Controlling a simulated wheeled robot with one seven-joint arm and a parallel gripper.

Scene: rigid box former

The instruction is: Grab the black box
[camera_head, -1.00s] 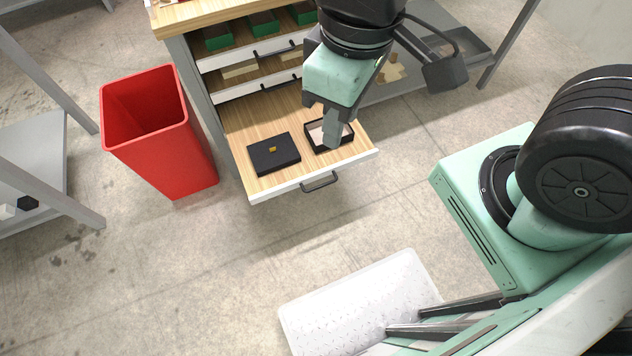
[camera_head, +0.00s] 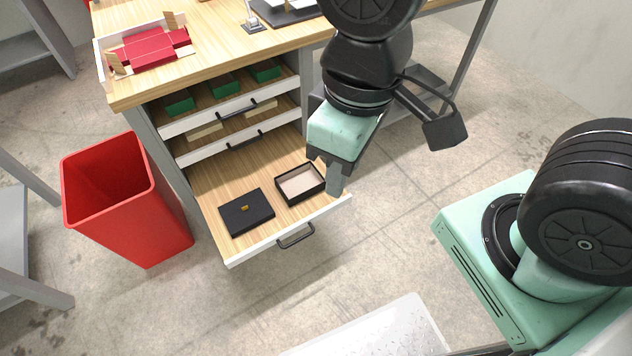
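In the head view, the bottom drawer (camera_head: 215,174) is pulled out and holds two black pieces side by side. The right one is an open black box (camera_head: 312,195) with a pale inside. My gripper (camera_head: 337,180) points down just right of the open box, by the drawer's right front corner, and appears apart from it. Its fingers overlap in this view, so their opening is hidden.
A red bin (camera_head: 130,205) stands left of the drawer unit. Two upper drawers hold green boxes (camera_head: 222,84) and tan pieces (camera_head: 205,131). The wooden bench top (camera_head: 215,45) carries red box blanks.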

